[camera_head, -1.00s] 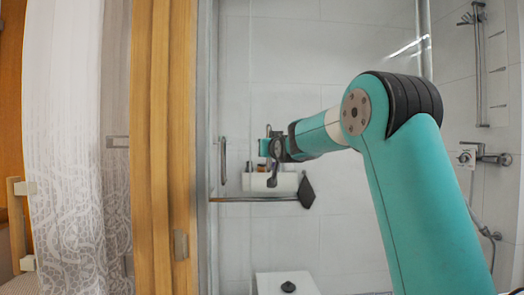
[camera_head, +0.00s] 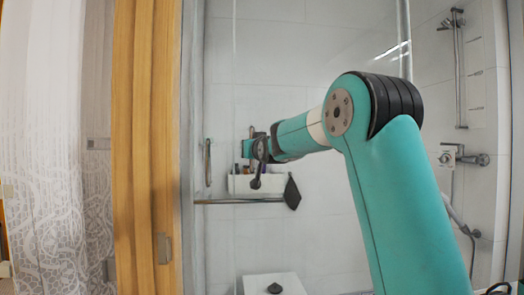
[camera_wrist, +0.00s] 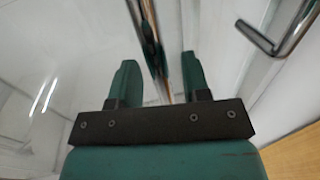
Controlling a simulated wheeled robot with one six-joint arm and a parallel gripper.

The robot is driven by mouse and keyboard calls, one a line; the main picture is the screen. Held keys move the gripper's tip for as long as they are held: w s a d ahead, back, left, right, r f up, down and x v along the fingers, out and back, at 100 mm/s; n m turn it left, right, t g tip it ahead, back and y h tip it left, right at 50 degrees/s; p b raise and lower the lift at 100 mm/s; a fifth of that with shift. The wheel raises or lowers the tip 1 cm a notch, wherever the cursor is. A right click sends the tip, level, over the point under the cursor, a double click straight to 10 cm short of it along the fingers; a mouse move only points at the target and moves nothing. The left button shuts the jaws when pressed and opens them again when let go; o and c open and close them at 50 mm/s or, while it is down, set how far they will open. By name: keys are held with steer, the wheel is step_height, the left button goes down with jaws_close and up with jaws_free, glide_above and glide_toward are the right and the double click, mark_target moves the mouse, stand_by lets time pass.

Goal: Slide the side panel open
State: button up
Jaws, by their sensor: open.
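The clear glass side panel (camera_head: 222,90) stands behind the wooden post in the head view. A slim upright handle (camera_head: 208,162) is at its left, to the left of my gripper (camera_head: 250,148). In the wrist view my gripper (camera_wrist: 159,64) is open, its two green fingers apart. A shiny metal strip (camera_wrist: 152,35) runs in the gap between them; I cannot tell whether a finger touches it.
A metal bar (camera_wrist: 290,28) sticks out at the upper right of the wrist view. In the head view are a horizontal rail (camera_head: 225,201), a white caddy (camera_head: 270,185) with bottles, a white stool (camera_head: 290,281), shower fittings (camera_head: 462,157) and the wooden post (camera_head: 145,120).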

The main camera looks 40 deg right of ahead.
steer(key=b+v, duration=0.4)
steer(key=v, duration=1.3)
